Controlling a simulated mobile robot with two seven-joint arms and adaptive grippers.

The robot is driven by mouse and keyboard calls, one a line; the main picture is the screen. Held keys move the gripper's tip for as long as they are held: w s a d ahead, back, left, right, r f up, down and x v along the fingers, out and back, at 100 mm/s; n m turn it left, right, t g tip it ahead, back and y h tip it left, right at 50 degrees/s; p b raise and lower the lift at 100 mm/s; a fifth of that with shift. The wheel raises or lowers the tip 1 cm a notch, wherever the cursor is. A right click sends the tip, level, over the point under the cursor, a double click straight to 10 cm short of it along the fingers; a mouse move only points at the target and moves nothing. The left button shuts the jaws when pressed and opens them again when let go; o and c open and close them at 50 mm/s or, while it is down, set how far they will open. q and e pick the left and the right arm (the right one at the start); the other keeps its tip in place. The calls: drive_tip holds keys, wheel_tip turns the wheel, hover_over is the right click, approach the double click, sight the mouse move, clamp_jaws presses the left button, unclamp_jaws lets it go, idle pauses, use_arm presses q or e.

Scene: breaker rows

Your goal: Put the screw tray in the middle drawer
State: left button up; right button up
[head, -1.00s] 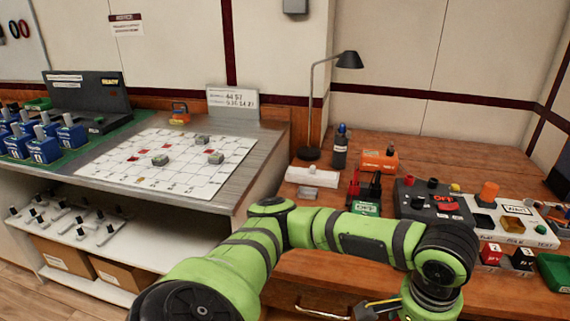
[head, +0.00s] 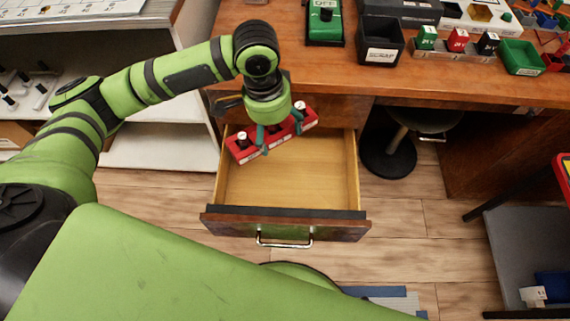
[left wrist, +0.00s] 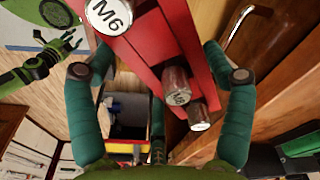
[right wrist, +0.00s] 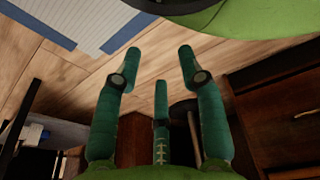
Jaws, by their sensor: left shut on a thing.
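The screw tray (head: 281,133) is a long red block with several round metal-and-white-topped screw holders. It lies aslant over the back of an open wooden drawer (head: 310,185). My left gripper (head: 273,140) is shut on the tray near its middle. In the left wrist view the red tray (left wrist: 172,42) runs between the teal fingers (left wrist: 158,60), with an "M6" label showing. I cannot tell how high the tray is above the drawer floor. The drawer looks empty otherwise. My right gripper (right wrist: 160,65) is open and empty, away from the tray.
The wooden desk top (head: 400,70) overhangs the drawer's back. The drawer front (head: 285,225) has a metal handle. A stool (head: 390,155) stands under the desk to the right. Black bin (head: 380,45) and green bin (head: 522,57) stand on the desk.

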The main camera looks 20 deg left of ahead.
use_arm(q)
wheel_tip(320, 180, down, 12)
drive_tip(key=w+d+m+b, duration=0.1)
drive_tip(key=d+m+b, duration=0.1)
drive_tip(key=m+b, duration=0.4)
use_arm(e)
drive_tip(key=w+a+t, duration=0.1)
drive_tip(key=w, duration=0.6)
use_arm(q)
drive_tip(key=m+b, duration=0.1)
drive_tip(key=b, duration=0.5)
hover_over(288, 190)
wheel_tip(288, 190, down, 8)
wheel_tip(288, 190, down, 7)
drive_tip(key=b, duration=0.2)
drive_tip(key=shift+a+r+b, duration=0.15)
drive_tip(key=shift+b, duration=0.2)
drive_tip(key=shift+s+f, duration=0.1)
drive_tip(key=shift+f, duration=0.45)
drive_tip(key=shift+f+b, duration=0.55)
drive_tip(key=shift+f, duration=0.45)
use_arm(e)
drive_tip(key=w+a+r+t, duration=0.1)
drive_tip(key=w+r, duration=0.2)
drive_tip(key=r, duration=0.6)
drive_tip(key=w+a+r+t, duration=0.1)
drive_tip(key=w+r, duration=0.2)
drive_tip(key=r, duration=0.7)
drive_tip(key=shift+t+y, duration=0.3)
drive_tip(key=shift+t, duration=0.1)
